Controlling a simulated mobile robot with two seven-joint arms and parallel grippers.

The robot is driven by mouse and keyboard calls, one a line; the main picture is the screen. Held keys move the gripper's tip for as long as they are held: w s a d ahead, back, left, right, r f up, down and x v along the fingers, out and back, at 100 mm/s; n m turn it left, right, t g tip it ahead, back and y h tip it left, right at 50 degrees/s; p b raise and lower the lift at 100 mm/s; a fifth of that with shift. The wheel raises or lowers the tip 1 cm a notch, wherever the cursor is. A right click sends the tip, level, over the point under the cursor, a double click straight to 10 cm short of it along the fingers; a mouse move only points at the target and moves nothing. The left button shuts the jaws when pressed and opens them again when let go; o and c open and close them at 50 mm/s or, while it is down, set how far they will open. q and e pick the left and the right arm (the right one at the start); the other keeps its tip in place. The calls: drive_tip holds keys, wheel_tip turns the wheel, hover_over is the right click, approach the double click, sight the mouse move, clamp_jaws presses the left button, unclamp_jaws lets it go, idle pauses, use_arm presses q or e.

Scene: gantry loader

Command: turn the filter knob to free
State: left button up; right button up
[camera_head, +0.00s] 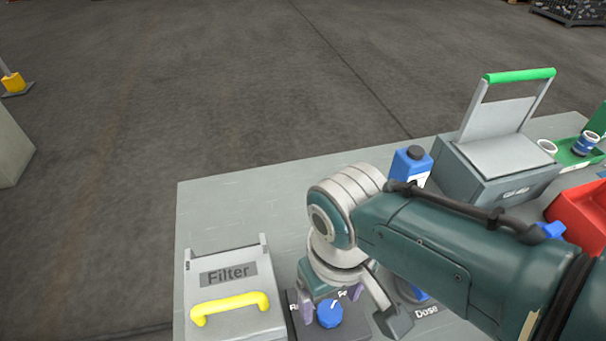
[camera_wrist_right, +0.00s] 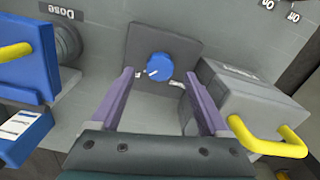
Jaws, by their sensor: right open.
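The blue filter knob (camera_head: 329,314) sits on a dark square plate next to the box marked "Filter" (camera_head: 228,272). A white line on the knob points up and slightly right in the head view; the small labels on the plate are partly hidden. In the right wrist view the knob (camera_wrist_right: 160,65) shows whole, its white line pointing lower left. My right gripper (camera_head: 331,300) is open, its two purple fingers (camera_wrist_right: 159,80) apart, one toward each side of the knob. I cannot tell whether they touch it. My left gripper is not in view.
A yellow handle (camera_head: 230,307) sticks out from the Filter box close by. A dial marked "Dose" (camera_head: 412,291) is on the other side, partly behind my arm.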

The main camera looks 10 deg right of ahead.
sight(330, 311)
use_arm(q)
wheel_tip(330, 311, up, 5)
drive_tip(key=p, duration=0.3)
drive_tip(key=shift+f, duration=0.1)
use_arm(e)
wheel_tip(330, 311, up, 8)
drive_tip(key=shift+f, duration=0.25)
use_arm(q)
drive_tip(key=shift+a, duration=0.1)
use_arm(e)
drive_tip(key=shift+s, duration=0.1)
